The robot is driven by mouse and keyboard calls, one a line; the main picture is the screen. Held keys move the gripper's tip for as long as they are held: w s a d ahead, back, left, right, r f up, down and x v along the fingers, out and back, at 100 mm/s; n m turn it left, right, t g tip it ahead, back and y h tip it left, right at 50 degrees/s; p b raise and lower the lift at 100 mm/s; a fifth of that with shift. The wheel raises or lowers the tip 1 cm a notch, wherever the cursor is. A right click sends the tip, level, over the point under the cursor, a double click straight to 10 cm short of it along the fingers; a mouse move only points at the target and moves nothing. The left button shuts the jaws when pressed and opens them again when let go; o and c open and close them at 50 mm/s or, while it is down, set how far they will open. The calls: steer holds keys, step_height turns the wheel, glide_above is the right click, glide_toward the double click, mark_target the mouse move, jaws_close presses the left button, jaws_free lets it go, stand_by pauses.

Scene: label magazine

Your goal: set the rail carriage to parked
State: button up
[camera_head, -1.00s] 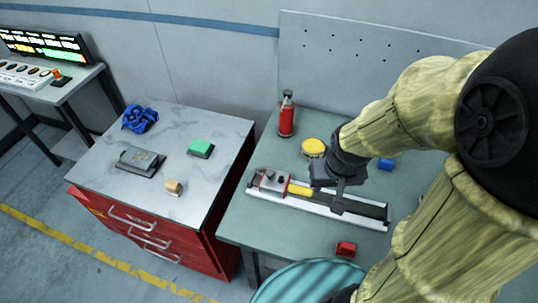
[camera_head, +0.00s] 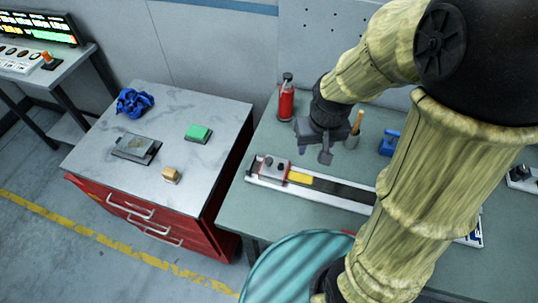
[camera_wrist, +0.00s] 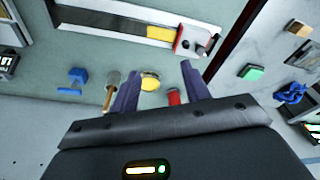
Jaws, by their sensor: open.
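The rail carriage (camera_head: 274,168) is a small grey block with red edges and dark knobs, sitting near the left end of the rail. The rail (camera_head: 252,180) is a long pale track with a dark bed, and a yellow section (camera_head: 300,178) lies just right of the carriage. My gripper (camera_head: 314,148) is open and empty, held above the bench behind the rail and apart from the carriage. In the wrist view, the carriage (camera_wrist: 191,41) shows beyond the open fingers (camera_wrist: 160,68).
A red bottle (camera_head: 286,102) stands behind the rail. A cup with a brush (camera_head: 353,130) and a blue object (camera_head: 390,143) stand to the right. A yellow tin (camera_wrist: 150,82) shows between the fingers. A red cabinet (camera_head: 215,225) stands left; a teal round seat (camera_head: 290,270) is in front.

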mark_target(269, 159)
steer(key=w+a+n+g+p, duration=0.2)
steer(key=w+a+n, duration=0.1)
steer(key=w+a, duration=0.6)
steer(key=shift+a+f+n, duration=0.2)
steer(key=shift+a+n, duration=0.2)
steer(key=shift+a, duration=0.5)
steer(key=shift+f, duration=0.1)
step_height(269, 159, down, 17)
steer(key=p, duration=0.5)
steer(key=shift+f, duration=0.15)
steer(key=shift+w, duration=0.1)
jaws_close()
